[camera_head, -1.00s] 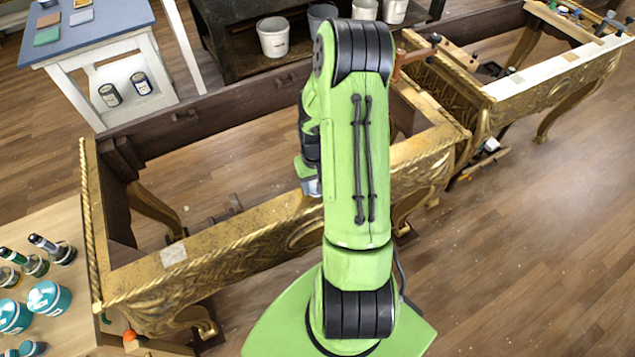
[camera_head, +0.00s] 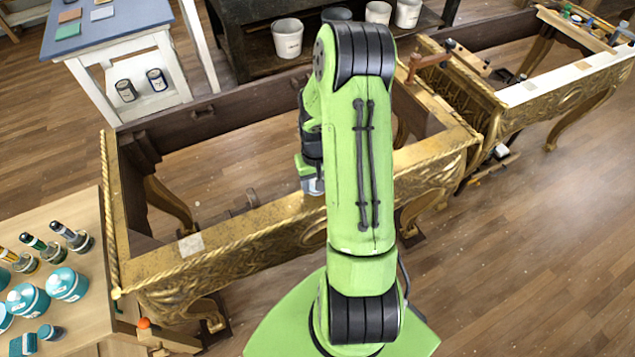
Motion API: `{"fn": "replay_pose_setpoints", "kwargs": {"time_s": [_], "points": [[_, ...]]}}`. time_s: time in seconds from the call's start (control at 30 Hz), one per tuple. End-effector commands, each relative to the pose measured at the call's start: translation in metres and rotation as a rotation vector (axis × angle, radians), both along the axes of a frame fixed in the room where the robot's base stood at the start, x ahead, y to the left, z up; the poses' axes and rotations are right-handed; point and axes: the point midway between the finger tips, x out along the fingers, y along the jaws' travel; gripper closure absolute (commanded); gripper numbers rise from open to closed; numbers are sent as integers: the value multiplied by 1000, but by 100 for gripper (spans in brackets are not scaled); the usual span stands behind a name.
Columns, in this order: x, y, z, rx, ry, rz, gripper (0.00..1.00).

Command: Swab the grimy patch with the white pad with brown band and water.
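The gilt console frame (camera_head: 250,235) spans the middle of the view, with a carved front rail. A small pale square (camera_head: 190,245) sits on its front rail near the left corner. I cannot make out a distinct grimy patch; my arm covers part of the rail. My gripper (camera_head: 313,187) shows only as a grey end beside my green arm, over or near the rail's inner edge. Its fingers and any held thing are hidden. I cannot identify a white pad with a brown band.
A blue-topped table (camera_head: 115,25) with coloured pads stands at the back left. White buckets (camera_head: 287,38) stand behind. A second gilt frame (camera_head: 560,95) adjoins on the right.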

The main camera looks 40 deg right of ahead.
Motion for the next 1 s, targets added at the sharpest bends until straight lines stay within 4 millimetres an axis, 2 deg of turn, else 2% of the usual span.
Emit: {"fn": "replay_pose_setpoints", "kwargs": {"time_s": [0.8,1.0], "points": [[10,4,52,-2,-1,5,69],[11,5,56,0,-1,5,69]]}}
